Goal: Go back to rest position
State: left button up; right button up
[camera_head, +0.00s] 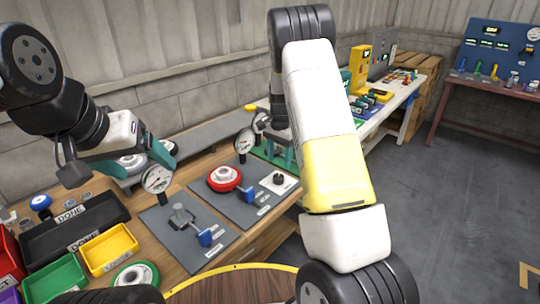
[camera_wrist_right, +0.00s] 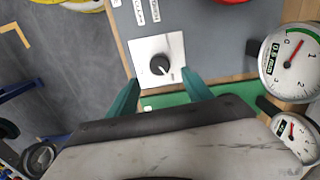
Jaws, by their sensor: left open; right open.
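My left gripper (camera_head: 164,158) has teal fingers and is open, in the air above the far left part of the workbench, beside a dial gauge (camera_head: 157,180). It holds nothing that I can see. My right gripper (camera_head: 279,152) is partly hidden behind my right arm in the head view. In the right wrist view its two teal fingers (camera_wrist_right: 160,92) stand apart and empty. They point toward a black knob (camera_wrist_right: 160,65) on a white plate, with a gap that I cannot judge. The knob also shows in the head view (camera_head: 279,179).
Grey panels on the wooden bench carry a red ring (camera_head: 224,179) and a blue-handled lever (camera_head: 205,238). A black tray (camera_head: 110,218), a yellow bin (camera_head: 109,250) and a green bin (camera_head: 57,281) stand at the left. The floor (camera_head: 440,200) to the right is clear.

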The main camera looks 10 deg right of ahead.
jog(key=shift+r, duration=0.1)
jog(key=s+a+r+n+t+y, duration=0.1)
jog(key=s+r+n, duration=0.1)
jog(key=s+r, duration=0.55)
jog(key=s+a+r+n+t+y, duration=0.15)
jog(key=s+r, duration=0.35)
jog(key=r, duration=0.6)
jog(key=s+a+r+n+t, duration=0.1)
jog(key=s+r+n+t, duration=0.1)
jog(key=s, duration=0.8)
jog(key=s+a+r+n+t, duration=0.1)
jog(key=s+r+n, duration=0.3)
jog(key=s, duration=0.6)
jog(key=shift+s+a+n+t, duration=0.15)
jog(key=shift+s+n+t, duration=0.2)
jog(key=shift+s+n, duration=0.1)
